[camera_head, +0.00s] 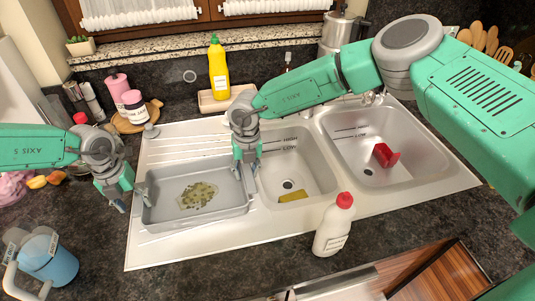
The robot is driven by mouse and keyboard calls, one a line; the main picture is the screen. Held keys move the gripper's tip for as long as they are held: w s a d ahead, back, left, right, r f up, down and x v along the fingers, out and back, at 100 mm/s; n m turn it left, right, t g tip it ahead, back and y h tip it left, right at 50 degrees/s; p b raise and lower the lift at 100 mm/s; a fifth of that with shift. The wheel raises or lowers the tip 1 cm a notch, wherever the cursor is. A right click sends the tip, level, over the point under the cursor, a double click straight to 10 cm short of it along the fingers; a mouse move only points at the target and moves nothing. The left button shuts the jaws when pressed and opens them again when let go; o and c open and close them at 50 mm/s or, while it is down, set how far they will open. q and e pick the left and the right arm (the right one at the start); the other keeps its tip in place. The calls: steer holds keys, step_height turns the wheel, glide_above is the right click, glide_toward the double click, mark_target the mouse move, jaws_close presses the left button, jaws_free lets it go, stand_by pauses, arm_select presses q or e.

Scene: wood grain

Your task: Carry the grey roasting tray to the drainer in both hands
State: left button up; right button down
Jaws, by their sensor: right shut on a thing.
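The grey roasting tray (168,218) is on the ridged drainer (170,147) at the left of the sink unit. It has a yellow-green patch of residue (198,195) on its floor and a handle at each short end. My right gripper (247,178) is shut on the tray's right end, and its fingers hide part of that handle. My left gripper (130,200) is just left of the tray's left handle (147,194); its fingers look apart, with nothing seen between them.
Two basins lie to the right, with a yellow sponge (293,196) and a red object (385,155) in them. A white bottle with a red cap (334,225) stands at the front edge. A blue jug (50,259) stands front left. A yellow bottle (218,70) stands behind.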

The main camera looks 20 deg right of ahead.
arm_select(q)
steer(key=shift+d, duration=0.1)
steer(key=shift+s+d, duration=0.1)
arm_select(e)
steer(key=c, duration=1.4)
jaws_free()
steer(key=shift+s, duration=0.1)
steer(key=shift+o, duration=1.3)
steer(key=shift+a, duration=0.1)
arm_select(q)
steer(key=shift+d, duration=0.1)
arm_select(e)
steer(key=shift+a, duration=0.1)
arm_select(q)
steer(key=shift+r, duration=0.1)
steer(key=shift+a+r, duration=0.2)
steer(key=shift+r, duration=2)
steer(key=shift+a+r, duration=0.2)
steer(key=shift+r, duration=2)
arm_select(e)
steer(key=shift+r, duration=0.15)
